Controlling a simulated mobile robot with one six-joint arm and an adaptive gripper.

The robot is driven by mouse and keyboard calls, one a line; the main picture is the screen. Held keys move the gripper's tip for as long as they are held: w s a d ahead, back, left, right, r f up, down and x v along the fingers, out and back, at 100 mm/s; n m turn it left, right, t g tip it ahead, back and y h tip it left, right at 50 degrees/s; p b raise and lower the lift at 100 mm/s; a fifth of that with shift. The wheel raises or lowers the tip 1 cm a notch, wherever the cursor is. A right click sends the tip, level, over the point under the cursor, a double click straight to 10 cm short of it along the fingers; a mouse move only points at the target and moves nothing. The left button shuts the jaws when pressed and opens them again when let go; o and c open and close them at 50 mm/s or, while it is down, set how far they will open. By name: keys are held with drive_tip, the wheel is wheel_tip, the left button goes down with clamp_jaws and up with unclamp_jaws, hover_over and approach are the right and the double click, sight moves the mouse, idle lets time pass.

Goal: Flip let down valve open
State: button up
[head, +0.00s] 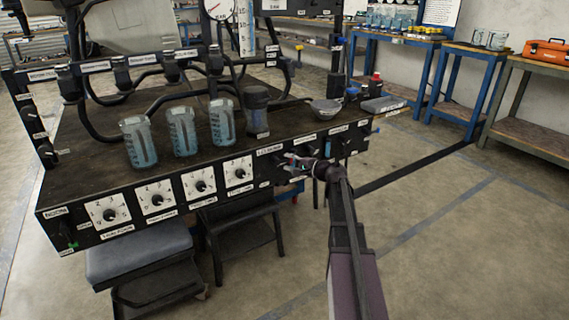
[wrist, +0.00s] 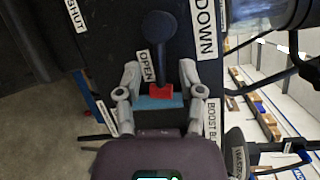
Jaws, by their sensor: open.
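The let down valve shows in the wrist view as a black lever (wrist: 159,45) with a round head, running down to a red piece (wrist: 160,90). An OPEN label (wrist: 147,66) lies beside the lever, a SHUT label (wrist: 75,15) is at the upper left, and a label ending in DOWN (wrist: 205,25) is at the right. My gripper (wrist: 159,82) is open, one finger on each side of the red piece, with visible gaps. A teal strip lies just below the red piece. In the head view my gripper (head: 303,165) is at the bench's front panel and hides the valve.
The black bench (head: 90,160) carries several jugs of blue liquid (head: 183,131) and a bowl (head: 326,108). Numbered dials (head: 157,198) line its front. A grey stool (head: 138,249) stands below. Black hoses pass at the wrist view's right. The floor right of my arm is open.

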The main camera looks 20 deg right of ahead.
drive_tip(key=shift+x, duration=1.1)
clamp_jaws()
